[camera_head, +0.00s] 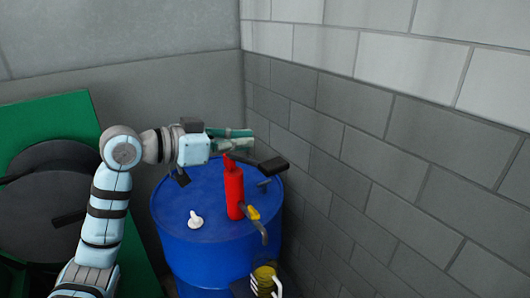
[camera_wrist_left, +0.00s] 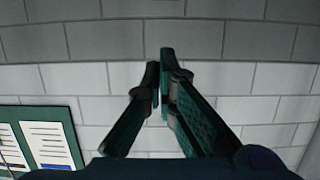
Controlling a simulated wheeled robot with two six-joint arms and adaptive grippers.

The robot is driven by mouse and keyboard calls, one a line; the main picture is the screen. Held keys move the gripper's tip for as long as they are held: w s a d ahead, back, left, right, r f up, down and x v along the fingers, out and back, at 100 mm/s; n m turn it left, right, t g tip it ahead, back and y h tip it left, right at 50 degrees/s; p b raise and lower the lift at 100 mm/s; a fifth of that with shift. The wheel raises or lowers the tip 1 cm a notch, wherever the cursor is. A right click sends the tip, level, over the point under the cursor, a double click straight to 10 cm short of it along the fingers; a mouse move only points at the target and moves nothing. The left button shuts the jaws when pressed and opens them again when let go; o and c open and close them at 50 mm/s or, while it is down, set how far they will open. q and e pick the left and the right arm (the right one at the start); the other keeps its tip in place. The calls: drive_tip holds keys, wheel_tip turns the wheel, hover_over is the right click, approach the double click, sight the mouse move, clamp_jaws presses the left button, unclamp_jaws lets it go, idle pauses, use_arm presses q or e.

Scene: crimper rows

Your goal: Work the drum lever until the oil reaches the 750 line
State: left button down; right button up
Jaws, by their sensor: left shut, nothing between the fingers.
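A blue drum (camera_head: 185,225) stands in the corner with a red pump (camera_head: 234,192) upright on its lid. The pump's lever has a black grip (camera_head: 272,165) reaching to the right from the pump's top. A grey spout (camera_head: 260,231) with a yellow collar bends down on the drum's near side. Below it is a container with yellow contents (camera_head: 264,275) and a white handle, cut by the lower edge; its lines cannot be read. My left gripper (camera_head: 250,133) is shut and empty, above and behind the pump top, apart from the lever grip. Its fingertips meet in the wrist view (camera_wrist_left: 162,68).
A small white fitting (camera_head: 195,219) stands on the drum lid. A green surface (camera_head: 55,118) with dark round parts is at the left. A green board with papers (camera_wrist_left: 45,138) shows in the wrist view.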

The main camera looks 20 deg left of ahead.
use_arm(q)
drive_tip(key=p, duration=0.1)
hover_over(267, 168)
drive_tip(key=shift+s+a+f, duration=0.2)
drive_tip(key=shift+f, duration=0.35)
drive_tip(key=f, duration=0.3)
drive_tip(key=shift+w+d+f, duration=0.3)
drive_tip(key=shift+d, duration=0.1)
drive_tip(key=shift+a+f, duration=0.25)
drive_tip(key=shift+f, duration=0.2)
